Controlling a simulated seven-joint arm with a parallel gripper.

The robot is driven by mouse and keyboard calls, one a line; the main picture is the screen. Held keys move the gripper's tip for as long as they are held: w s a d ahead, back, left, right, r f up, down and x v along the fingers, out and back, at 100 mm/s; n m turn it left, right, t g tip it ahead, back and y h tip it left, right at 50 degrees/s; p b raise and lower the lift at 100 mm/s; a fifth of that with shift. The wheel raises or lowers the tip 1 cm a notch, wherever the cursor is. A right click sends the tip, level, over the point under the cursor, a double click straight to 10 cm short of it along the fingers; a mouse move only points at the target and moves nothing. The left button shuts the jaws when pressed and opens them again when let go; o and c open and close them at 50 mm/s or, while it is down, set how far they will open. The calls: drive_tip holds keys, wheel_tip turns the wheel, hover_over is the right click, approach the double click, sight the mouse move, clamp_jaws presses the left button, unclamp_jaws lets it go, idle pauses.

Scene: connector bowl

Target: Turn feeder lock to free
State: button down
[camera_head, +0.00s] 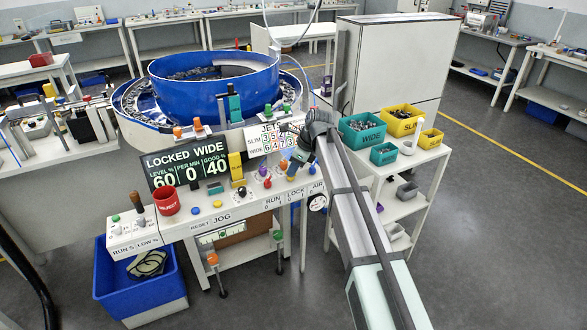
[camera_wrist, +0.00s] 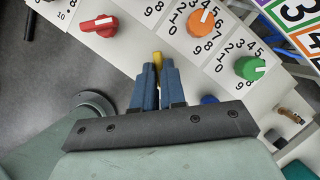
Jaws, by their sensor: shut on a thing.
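My gripper (camera_wrist: 157,70) has its two blue fingers close together, shut on a small yellow piece (camera_wrist: 157,58) whose tip shows between and just beyond the fingertips. Most of that piece is hidden, so I cannot tell which way it is turned. In the head view my gripper (camera_head: 296,163) is low over the right end of the control panel, near the printed LOCK label (camera_head: 295,193). The feeder lock itself is mostly hidden there by my gripper and arm. The dark display (camera_head: 187,167) reads LOCKED WIDE, with 60, 0 and 40.
A blue bowl feeder (camera_head: 215,90) is behind the panel. Teal bins (camera_head: 362,136) and yellow bins (camera_head: 402,126) stand right of my arm.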

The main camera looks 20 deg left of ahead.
drive_tip(key=n+g, duration=0.1)
drive_tip(key=n, duration=0.3)
drive_tip(key=shift+w+a+g, duration=0.1)
drive_tip(key=shift+w+g, duration=0.2)
drive_tip(key=shift+g, duration=0.1)
drive_tip(key=n+h, duration=0.1)
drive_tip(key=n, duration=0.1)
drive_tip(key=n+g, duration=0.1)
drive_tip(key=n, duration=0.2)
drive_tip(key=shift+w+a+n+g+h, duration=0.15)
drive_tip(key=shift+n+g+h, duration=0.15)
drive_tip(key=shift+h, duration=0.1)
drive_tip(key=n+h, duration=0.1)
drive_tip(key=n, duration=0.3)
drive_tip(key=shift+a+g, duration=0.15)
drive_tip(key=shift+g, duration=0.25)
drive_tip(key=shift+a+n+h, duration=0.15)
drive_tip(key=shift+n+h, duration=0.75)
drive_tip(key=shift+n, duration=1.1)
drive_tip(key=shift+f, duration=0.1)
drive_tip(key=c, duration=1.2)
unclamp_jaws()
